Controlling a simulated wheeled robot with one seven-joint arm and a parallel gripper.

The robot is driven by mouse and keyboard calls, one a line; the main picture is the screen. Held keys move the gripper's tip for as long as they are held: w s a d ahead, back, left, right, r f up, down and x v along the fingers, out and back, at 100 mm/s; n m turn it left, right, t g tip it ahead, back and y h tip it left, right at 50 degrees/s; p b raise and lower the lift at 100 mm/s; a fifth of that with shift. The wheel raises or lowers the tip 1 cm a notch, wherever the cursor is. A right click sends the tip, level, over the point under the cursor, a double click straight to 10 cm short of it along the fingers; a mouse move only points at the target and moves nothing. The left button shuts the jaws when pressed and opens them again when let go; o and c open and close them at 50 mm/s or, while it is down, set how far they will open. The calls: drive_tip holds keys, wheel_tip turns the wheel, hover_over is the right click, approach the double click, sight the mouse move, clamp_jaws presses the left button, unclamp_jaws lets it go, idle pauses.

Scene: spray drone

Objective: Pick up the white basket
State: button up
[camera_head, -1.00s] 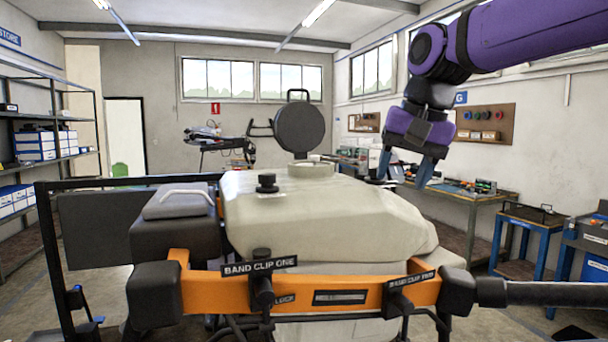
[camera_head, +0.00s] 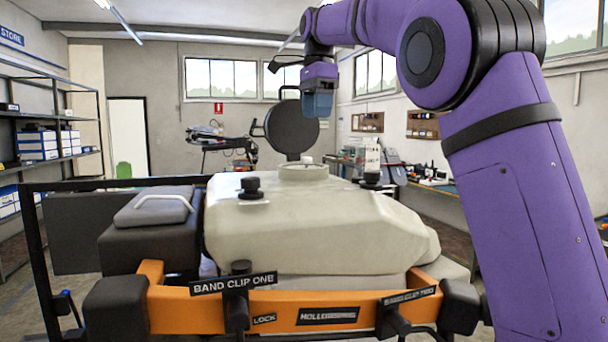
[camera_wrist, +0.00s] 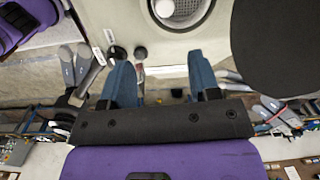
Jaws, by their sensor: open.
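The white basket (camera_wrist: 192,12) sits inside the round filler opening of the cream tank, at the top edge of the wrist view. It looks like a mesh strainer with a small white knob (camera_wrist: 165,8). In the head view only the pale filler ring (camera_head: 303,172) and a small white tip above it show; the basket's inside is hidden. My gripper (camera_head: 318,104) hangs above and a little behind the opening, fingers down. In the wrist view its two blue fingers (camera_wrist: 160,72) are apart with nothing held between them, clear of the basket.
The round black lid (camera_head: 297,127) stands open behind the opening, and shows large at the right in the wrist view (camera_wrist: 280,45). A black cap (camera_head: 251,187) sits on the tank (camera_head: 320,225). An orange band (camera_head: 190,310) with clips crosses the front. Benches stand behind.

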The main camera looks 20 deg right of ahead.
sight(303, 167)
drive_tip(key=shift+m, duration=0.5)
drive_tip(key=f, duration=0.1)
drive_tip(key=w+a+f, duration=0.1)
drive_tip(key=f, duration=0.1)
drive_tip(key=a+f, duration=0.1)
drive_tip(key=f, duration=0.1)
drive_tip(key=shift+w+f, duration=0.15)
drive_tip(key=shift+w, duration=0.15)
drive_tip(key=shift+s+f, duration=0.15)
drive_tip(key=shift+f, duration=1.2)
drive_tip(key=shift+s+f, duration=0.1)
drive_tip(key=shift+f, duration=1.25)
drive_tip(key=shift+c, duration=0.4)
drive_tip(key=c, duration=0.9)
